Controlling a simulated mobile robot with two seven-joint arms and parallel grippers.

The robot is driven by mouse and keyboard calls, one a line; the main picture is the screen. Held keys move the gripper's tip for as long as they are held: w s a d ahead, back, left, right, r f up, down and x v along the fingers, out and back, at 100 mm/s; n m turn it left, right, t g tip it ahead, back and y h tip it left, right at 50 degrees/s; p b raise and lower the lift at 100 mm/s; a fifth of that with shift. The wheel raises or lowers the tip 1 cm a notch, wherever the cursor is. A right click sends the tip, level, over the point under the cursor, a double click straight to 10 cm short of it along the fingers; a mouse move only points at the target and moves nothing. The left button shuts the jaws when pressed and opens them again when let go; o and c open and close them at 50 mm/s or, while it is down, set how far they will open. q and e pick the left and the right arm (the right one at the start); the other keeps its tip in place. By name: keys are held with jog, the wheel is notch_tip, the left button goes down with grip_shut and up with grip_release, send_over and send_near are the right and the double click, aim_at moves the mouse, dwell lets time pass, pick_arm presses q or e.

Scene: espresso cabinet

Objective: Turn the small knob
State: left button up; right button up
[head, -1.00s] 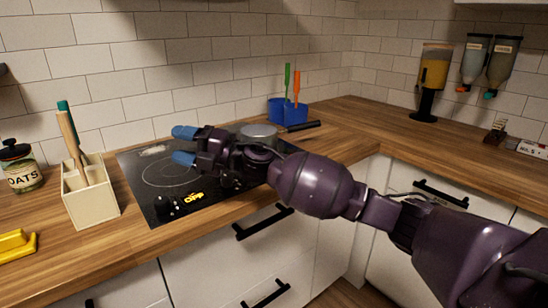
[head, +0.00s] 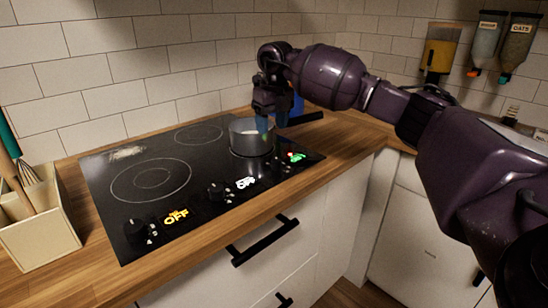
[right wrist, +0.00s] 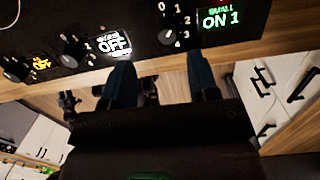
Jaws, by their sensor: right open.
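The black hob (head: 205,160) has three knobs along its front edge. The small knob (head: 286,169) is the rightmost in the head view, beside a green lit display (head: 296,156). In the right wrist view the small knob (right wrist: 175,26) has a green display (right wrist: 220,17) reading "SMALL ON 1". My right gripper (head: 270,124) points down with its blue fingers apart and empty. In the head view it overlaps the pot; its exact height is unclear. In the right wrist view the fingers (right wrist: 160,78) appear apart from the knob. My left gripper is out of view.
A grey pot (head: 250,140) stands on the hob, its dark handle pointing right. The middle knob (head: 216,192) has a white OFF display, the left knob (head: 136,231) an orange one. A utensil holder (head: 40,232) stands left.

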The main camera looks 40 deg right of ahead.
aim_at(276, 159)
jog(key=shift+s+d+f+g, duration=0.1)
jog(key=shift+s+f+g, duration=0.1)
jog(key=shift+s, duration=0.2)
jog(key=shift+s+d+f+g, duration=0.1)
jog(key=shift+s+g, duration=0.1)
jog(key=shift+s, duration=0.2)
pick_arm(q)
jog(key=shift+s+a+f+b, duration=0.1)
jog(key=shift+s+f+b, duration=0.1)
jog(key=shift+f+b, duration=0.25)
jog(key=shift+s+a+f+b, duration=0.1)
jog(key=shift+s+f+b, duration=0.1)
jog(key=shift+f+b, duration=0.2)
pick_arm(e)
notch_tip(276, 159, down, 10)
jog(key=shift+w+f, duration=0.1)
jog(key=c, duration=0.9)
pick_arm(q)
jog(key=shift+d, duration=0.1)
pick_arm(e)
jog(key=shift+c, duration=0.2)
